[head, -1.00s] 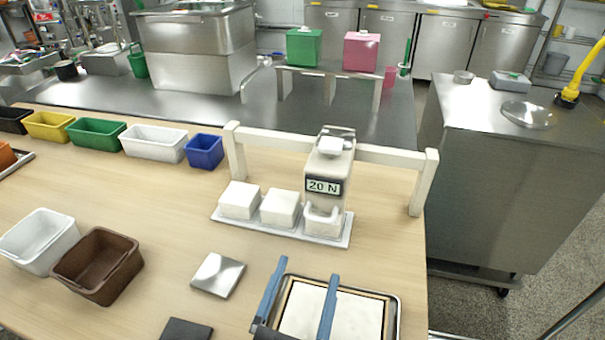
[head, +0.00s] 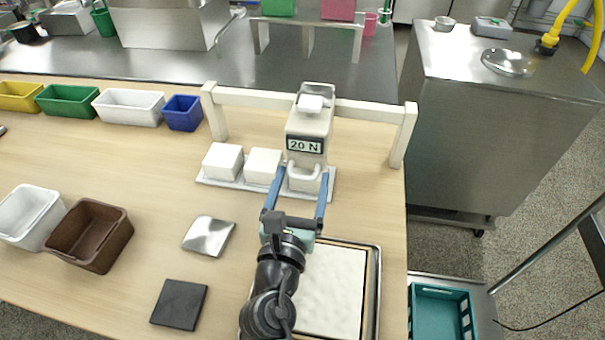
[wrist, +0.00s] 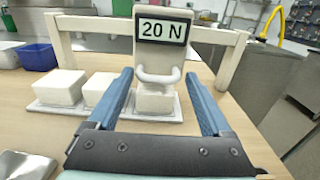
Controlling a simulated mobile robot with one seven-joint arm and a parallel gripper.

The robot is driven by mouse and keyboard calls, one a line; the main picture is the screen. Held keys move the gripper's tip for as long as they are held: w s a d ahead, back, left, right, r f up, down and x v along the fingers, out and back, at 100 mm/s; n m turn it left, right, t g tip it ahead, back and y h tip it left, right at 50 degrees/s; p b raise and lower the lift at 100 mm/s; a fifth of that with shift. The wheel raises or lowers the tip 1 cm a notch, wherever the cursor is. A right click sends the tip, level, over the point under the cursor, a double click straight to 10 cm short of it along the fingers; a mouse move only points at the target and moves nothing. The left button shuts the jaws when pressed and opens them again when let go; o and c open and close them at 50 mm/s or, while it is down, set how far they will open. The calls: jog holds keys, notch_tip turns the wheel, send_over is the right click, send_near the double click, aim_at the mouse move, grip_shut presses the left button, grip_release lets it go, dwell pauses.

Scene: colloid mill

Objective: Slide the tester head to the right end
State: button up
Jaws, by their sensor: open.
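The tester head (head: 308,132) is a cream block with a "20 N" display and a curved handle (head: 303,170) low on its front. It hangs on a horizontal cream rail (head: 254,97), right of the rail's middle, with bare rail on both sides. In the wrist view the head (wrist: 161,48) and handle (wrist: 158,77) are straight ahead. My gripper (head: 302,185) is open, its blue fingers at either side of the handle in the head view. In the wrist view the fingers (wrist: 158,80) stand wide apart with nothing clamped between them.
Several white blocks (head: 223,161) sit on a pale plate (head: 268,188) below the rail, one under the head. The rail's right post (head: 403,137) stands near the table edge. A framed white slab (head: 335,290), metal plate (head: 209,235) and dark plate (head: 179,303) lie nearer.

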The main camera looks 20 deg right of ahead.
jog(key=shift+x, duration=0.8)
jog(key=shift+c, duration=0.3)
grip_shut()
